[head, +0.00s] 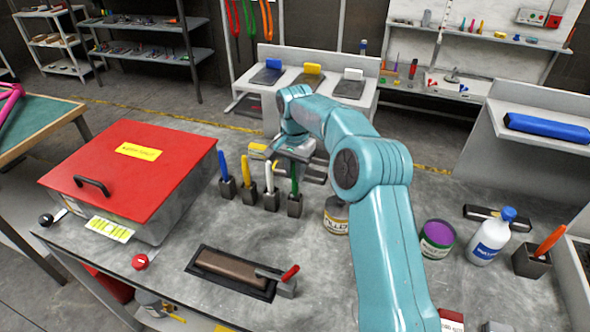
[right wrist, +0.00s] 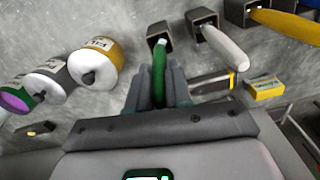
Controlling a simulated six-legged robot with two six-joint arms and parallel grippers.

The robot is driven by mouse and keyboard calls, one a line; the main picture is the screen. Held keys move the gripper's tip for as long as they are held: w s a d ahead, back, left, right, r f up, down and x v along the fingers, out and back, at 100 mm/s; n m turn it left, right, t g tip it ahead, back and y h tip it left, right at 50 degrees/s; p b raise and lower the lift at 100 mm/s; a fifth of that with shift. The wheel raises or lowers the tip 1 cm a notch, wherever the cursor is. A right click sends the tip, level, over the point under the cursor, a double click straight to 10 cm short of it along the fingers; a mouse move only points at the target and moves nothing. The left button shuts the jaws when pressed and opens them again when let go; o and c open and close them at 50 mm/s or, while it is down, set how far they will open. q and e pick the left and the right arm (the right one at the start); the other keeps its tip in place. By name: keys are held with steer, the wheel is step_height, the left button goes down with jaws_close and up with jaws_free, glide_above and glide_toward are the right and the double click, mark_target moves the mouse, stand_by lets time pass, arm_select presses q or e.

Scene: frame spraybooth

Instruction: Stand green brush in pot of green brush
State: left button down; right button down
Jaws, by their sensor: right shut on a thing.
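The green brush (head: 294,179) is upright above the rightmost pot in a row, the pot of the green brush (head: 294,205). My right gripper (head: 296,152) is shut on the green brush, which also shows between its fingers in the right wrist view (right wrist: 159,75). There the brush's pale end is at the mouth of the dark square pot (right wrist: 159,32). I cannot tell how far down inside the pot it reaches. My left gripper is not in view.
White (head: 270,178), yellow (head: 246,170) and blue (head: 223,168) brushes stand in pots to the left, close by. A tin (head: 336,217) is right of the green pot. A red-lidded box (head: 140,160) stands left; a brown-topped tray (head: 232,271) lies in front.

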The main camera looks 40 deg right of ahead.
steer(key=shift+f, duration=0.3)
steer(key=c, duration=1)
jaws_free()
steer(key=shift+o, duration=0.2)
steer(key=shift+r, duration=0.15)
steer(key=shift+w+r, duration=0.1)
steer(key=shift+r, duration=0.25)
step_height(320, 180, up, 8)
steer(key=shift+r+p, duration=0.2)
steer(key=shift+p, duration=0.2)
step_height(320, 180, up, 7)
steer(key=p, duration=0.3)
steer(key=shift+p, duration=0.35)
